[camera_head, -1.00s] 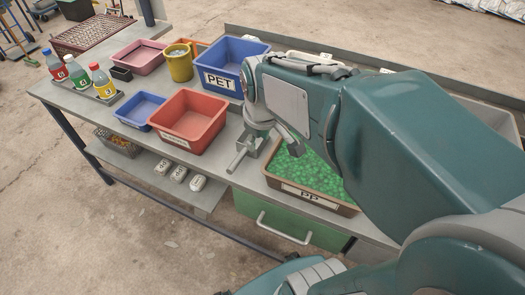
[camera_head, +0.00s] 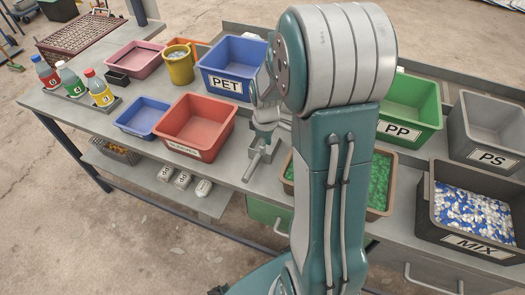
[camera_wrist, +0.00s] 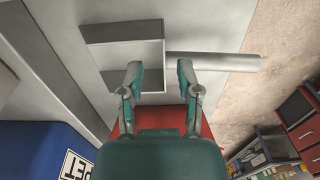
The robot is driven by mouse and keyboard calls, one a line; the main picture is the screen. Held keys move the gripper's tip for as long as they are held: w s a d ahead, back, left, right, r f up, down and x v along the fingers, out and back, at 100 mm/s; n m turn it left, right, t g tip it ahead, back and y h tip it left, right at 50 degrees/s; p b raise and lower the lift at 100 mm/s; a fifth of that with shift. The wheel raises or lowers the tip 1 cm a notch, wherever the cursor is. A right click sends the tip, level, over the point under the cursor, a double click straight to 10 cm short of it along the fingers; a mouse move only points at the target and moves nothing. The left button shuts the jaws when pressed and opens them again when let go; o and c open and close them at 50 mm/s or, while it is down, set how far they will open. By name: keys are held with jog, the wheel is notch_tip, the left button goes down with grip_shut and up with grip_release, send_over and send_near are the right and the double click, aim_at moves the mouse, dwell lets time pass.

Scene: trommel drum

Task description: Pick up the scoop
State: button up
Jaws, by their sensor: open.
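The scoop is grey metal with a square pan and a straight round handle. It lies on the grey bench, and its handle (camera_head: 252,167) points toward the front edge in the head view. In the wrist view its pan (camera_wrist: 122,52) is upper left and its handle (camera_wrist: 220,62) runs right. My gripper (camera_wrist: 160,70) is open and empty. Its fingertips show over the pan and the start of the handle, spread along the handle's line; their height above it is unclear. In the head view my gripper (camera_head: 263,136) is over the scoop, and my arm hides part of that area.
The red bin (camera_head: 197,120) is left of the scoop and the blue PET bin (camera_head: 232,62) behind it. A brown-rimmed bin of green pieces (camera_head: 381,180) is right, partly behind my arm. Green PP (camera_head: 410,108), grey PS (camera_head: 492,118) and dark MIX (camera_head: 468,238) bins stand farther right.

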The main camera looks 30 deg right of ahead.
aim_at(265, 162)
jog(key=f, duration=0.4)
jog(key=shift+s+a+f, duration=0.2)
jog(key=shift+f, duration=0.1)
jog(key=shift+d+f, duration=0.1)
jog(key=shift+f, duration=0.3)
grip_shut()
